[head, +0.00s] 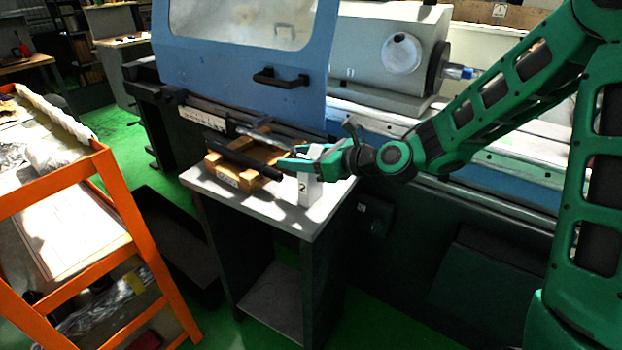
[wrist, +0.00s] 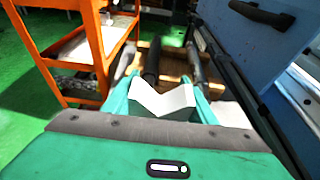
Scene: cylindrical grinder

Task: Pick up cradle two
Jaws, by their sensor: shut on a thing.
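Cradle two (head: 310,189) is a white block with a "2" on its front face. It stands upright at the right front of the small grey-topped stand in the head view. In the wrist view its V-shaped notch (wrist: 162,101) shows between the fingers. My gripper (head: 297,165) reaches in from the right and is shut on the cradle's upper part. Its green fingers, also in the wrist view (wrist: 160,92), lie on both sides of the block. I cannot tell whether the cradle's base touches the stand.
A wooden tray (head: 226,179) with dark bars lies on the stand (head: 262,199), left of the cradle. The grinder's blue door (head: 245,85) and bed stand close behind. An orange rack (head: 130,208) is at the left. Green floor (head: 118,130) shows between rack and machine.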

